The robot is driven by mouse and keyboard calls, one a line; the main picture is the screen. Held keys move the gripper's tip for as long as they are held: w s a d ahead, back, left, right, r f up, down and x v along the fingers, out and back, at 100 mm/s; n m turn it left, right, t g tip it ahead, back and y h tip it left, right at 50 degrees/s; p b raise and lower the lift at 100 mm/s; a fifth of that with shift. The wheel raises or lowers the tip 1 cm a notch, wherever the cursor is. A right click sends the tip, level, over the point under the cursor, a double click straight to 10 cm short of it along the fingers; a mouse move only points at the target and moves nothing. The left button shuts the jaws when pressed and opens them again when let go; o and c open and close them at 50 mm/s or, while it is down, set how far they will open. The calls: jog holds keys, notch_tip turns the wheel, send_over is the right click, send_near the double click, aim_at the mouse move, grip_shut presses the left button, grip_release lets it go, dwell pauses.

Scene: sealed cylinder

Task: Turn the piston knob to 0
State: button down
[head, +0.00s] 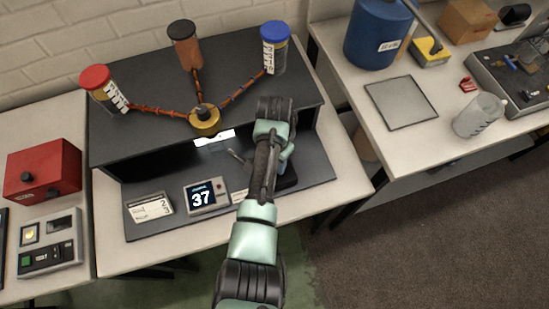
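The display box (206,197) stands on the dark mat in front of the black shelf unit and reads 37. I cannot make out a piston knob for certain. The dark recess under the shelf and my arm hide much of that area. My arm reaches up over the mat and bends at the shelf's front edge. My gripper is not clearly visible; the arm's links cover the place where it would be. A small thin grey part (236,155) shows just left of the arm in the recess, and I cannot tell what it is.
A yellow hub (205,121) on the shelf joins tubes to red-capped (104,90), brown (185,44) and blue-capped (274,48) containers. A card (150,207) lies left of the display. A red box (43,169) stands further left. The right table holds a blue drum (378,32).

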jog(key=shift+n, duration=0.8)
jog(key=shift+c, duration=2.2)
grip_release()
jog(key=shift+r, duration=0.15)
notch_tip(320, 180, up, 13)
